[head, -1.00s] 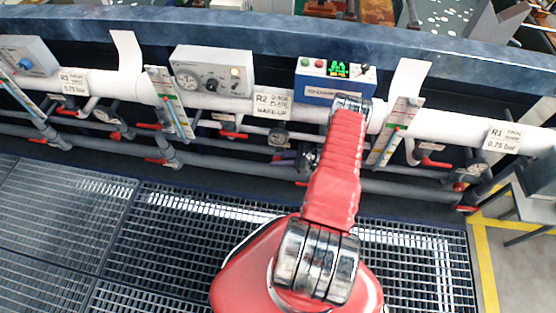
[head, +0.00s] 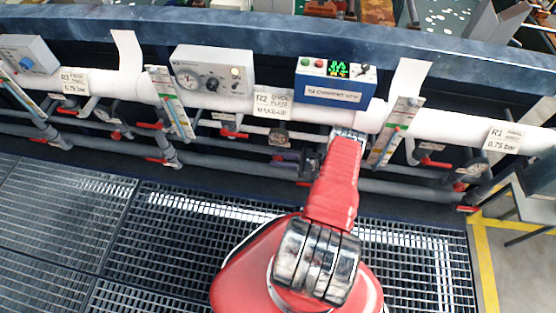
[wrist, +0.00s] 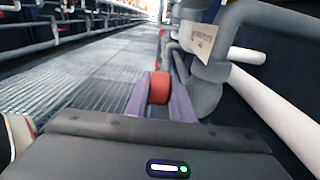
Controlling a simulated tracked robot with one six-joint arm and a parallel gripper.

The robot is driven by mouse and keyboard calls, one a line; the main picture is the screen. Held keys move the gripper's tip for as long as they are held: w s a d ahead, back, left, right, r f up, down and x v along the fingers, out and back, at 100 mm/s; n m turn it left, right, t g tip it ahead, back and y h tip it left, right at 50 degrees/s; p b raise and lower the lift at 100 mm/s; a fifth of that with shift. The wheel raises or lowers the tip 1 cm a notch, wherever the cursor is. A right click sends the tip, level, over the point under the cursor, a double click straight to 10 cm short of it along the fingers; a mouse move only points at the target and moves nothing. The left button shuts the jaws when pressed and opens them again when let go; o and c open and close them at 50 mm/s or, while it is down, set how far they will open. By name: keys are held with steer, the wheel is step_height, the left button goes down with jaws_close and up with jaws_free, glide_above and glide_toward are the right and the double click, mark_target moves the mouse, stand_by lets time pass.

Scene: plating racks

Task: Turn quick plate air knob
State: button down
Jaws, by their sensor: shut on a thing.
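In the wrist view my gripper (wrist: 160,98) has its two purple fingers closed on a red knob (wrist: 159,88), one finger on each side of it. The knob sits low beside grey pipework. In the head view the gripper (head: 287,156) is small and dark at the pipes below the R2 plate sign (head: 272,103), left of my red arm. The knob in its fingers cannot be made out there.
A white pipe (head: 120,86) and grey pipes with several red-handled valves run along the rack. A blue control box (head: 335,82) and a grey gauge box (head: 212,80) stand above. Flow tubes (head: 395,130) hang close right of my arm. Grating (head: 160,240) lies clear in front.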

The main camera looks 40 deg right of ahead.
steer(key=shift+d+t, duration=0.15)
steer(key=shift+t, duration=0.25)
steer(key=c, duration=1.8)
jaws_free()
steer(key=v, duration=0.7)
steer(key=shift+s+d, duration=0.15)
steer(key=shift+s, duration=0.05)
